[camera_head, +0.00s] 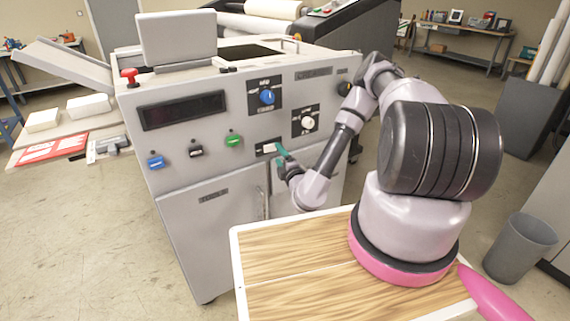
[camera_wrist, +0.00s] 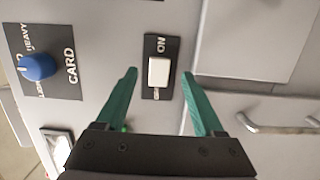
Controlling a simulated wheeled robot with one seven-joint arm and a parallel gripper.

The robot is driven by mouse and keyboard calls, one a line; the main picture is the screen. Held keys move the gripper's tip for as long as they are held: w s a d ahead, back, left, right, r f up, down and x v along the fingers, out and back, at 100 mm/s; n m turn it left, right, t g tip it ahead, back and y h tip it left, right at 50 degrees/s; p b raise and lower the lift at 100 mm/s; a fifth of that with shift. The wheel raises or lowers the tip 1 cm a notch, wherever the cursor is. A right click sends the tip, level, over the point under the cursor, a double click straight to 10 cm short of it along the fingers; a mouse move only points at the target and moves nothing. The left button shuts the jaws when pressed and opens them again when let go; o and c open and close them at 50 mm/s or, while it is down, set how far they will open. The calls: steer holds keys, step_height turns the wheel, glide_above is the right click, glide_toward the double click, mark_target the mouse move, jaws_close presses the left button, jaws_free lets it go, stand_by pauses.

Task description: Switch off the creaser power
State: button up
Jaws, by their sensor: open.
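The grey creaser cabinet (camera_head: 175,135) stands ahead in the head view, its control panel facing me. A white rocker switch (camera_wrist: 159,72) on a black plate marked ON shows in the wrist view. The lettering at the plate's other end is partly covered and hard to read. My gripper (camera_wrist: 159,73) is open and empty, its green fingers either side of the switch in the picture. I cannot tell whether they touch the panel. In the head view, my gripper (camera_head: 281,151) is at the front panel, beside the switch (camera_head: 269,148).
A blue knob (camera_wrist: 37,67) marked CARD is left of the switch. A handle (camera_wrist: 275,128) is at right. Blue (camera_head: 156,162), black (camera_head: 196,151) and green (camera_head: 233,141) buttons, a white knob (camera_head: 308,122) and a red button (camera_head: 129,75) are on the machine. A wooden-topped surface (camera_head: 300,262) lies in front.

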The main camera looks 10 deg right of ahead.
steer(key=s+d, duration=0.1)
steer(key=s, duration=0.6)
steer(key=shift+s, duration=0.25)
